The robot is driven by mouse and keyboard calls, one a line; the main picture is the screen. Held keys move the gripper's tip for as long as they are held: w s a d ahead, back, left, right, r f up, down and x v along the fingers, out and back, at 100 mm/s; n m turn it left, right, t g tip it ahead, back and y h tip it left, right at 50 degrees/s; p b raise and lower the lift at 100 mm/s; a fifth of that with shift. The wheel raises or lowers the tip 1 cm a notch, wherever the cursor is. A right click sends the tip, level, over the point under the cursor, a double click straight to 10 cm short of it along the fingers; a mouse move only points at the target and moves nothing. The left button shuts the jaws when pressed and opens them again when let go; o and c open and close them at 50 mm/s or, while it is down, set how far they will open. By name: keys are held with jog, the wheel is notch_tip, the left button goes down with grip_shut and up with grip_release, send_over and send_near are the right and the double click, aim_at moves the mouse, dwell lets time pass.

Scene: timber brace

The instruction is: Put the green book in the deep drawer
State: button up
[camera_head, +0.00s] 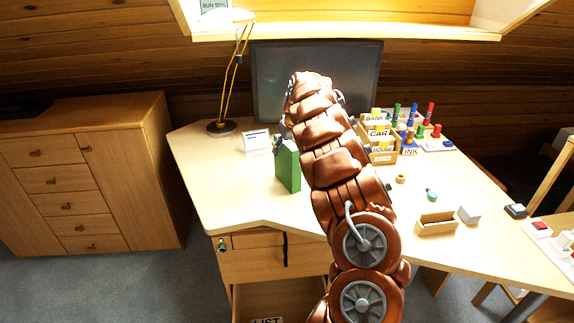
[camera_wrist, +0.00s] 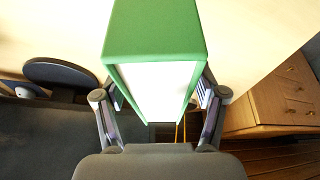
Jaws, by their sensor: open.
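The green book (camera_head: 288,166) stands upright on the desk (camera_head: 240,205), left of my arm. In the wrist view the book (camera_wrist: 155,35) fills the top middle, its green cover around white pages. My gripper (camera_wrist: 160,96) is open, with one finger on each side of the book; I cannot tell whether they touch it. In the head view my arm hides most of the gripper. Below the desk's left part are drawers (camera_head: 262,263). A lower space (camera_head: 275,297) looks open, with a label reading LIST at the bottom edge; my arm hides part of it.
A lamp (camera_head: 221,127), a small white card (camera_head: 256,141) and a monitor (camera_head: 265,85) stand behind the book. Labelled card boxes (camera_head: 380,155), coloured pegs and a small wooden tray (camera_head: 437,225) are right of my arm. A wooden cabinet (camera_head: 90,170) stands at left. The desk's left front is clear.

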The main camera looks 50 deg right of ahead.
jog(key=shift+f+b, duration=0.15)
jog(key=shift+b, duration=0.15)
jog(key=shift+c, duration=0.4)
grip_shut()
dwell(0.6)
